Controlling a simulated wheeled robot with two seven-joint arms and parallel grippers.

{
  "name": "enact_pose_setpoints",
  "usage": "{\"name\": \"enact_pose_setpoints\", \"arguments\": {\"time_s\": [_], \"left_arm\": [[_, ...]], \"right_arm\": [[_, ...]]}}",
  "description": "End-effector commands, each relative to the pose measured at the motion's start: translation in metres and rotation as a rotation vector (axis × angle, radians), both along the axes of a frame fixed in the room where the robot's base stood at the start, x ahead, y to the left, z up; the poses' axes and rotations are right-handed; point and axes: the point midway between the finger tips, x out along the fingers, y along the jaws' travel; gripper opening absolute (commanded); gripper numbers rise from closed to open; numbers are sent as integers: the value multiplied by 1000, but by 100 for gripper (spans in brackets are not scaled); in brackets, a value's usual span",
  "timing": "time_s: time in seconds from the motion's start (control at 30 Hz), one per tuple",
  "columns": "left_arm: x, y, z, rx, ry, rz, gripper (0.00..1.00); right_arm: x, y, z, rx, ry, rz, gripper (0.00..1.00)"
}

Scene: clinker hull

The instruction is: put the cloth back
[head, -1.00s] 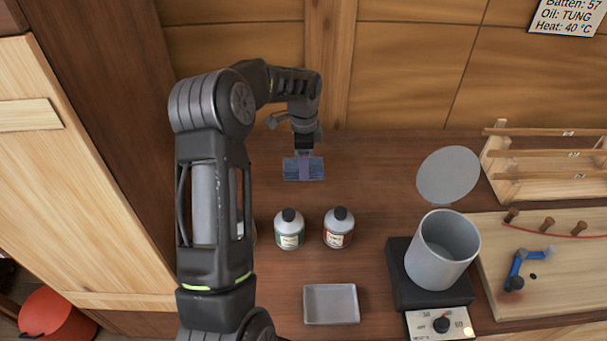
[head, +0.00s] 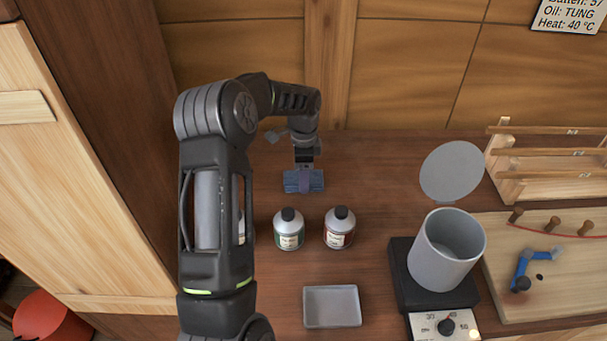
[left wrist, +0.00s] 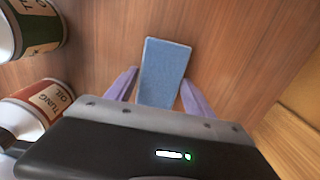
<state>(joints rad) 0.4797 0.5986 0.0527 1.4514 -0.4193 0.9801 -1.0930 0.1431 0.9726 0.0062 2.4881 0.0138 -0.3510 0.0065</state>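The cloth (head: 291,182) is a small folded blue block, at the back of the bench behind two bottles. The near end of the cloth is hidden by the gripper body. I cannot tell whether its underside touches the bench. My right gripper is not in view.
A green-labelled bottle (head: 289,231) and a red-labelled oil bottle (head: 339,230) stand just in front of the cloth. A grey tray (head: 332,307) lies nearer. A grey pot (head: 446,255) on a heater and a wooden rack (head: 540,165) are to the right.

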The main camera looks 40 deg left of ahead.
Motion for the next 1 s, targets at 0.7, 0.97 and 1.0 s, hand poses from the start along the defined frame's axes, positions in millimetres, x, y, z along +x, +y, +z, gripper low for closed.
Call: {"name": "enact_pose_setpoints", "arguments": {"time_s": [0.7,0.97,1.0], "left_arm": [[0,0,25,1,-2,0,80],[1,0,73,2,-4,-1,80],[1,0,80,2,-4,0,80]], "right_arm": [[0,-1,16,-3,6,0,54],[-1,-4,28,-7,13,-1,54],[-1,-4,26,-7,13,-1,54]]}}
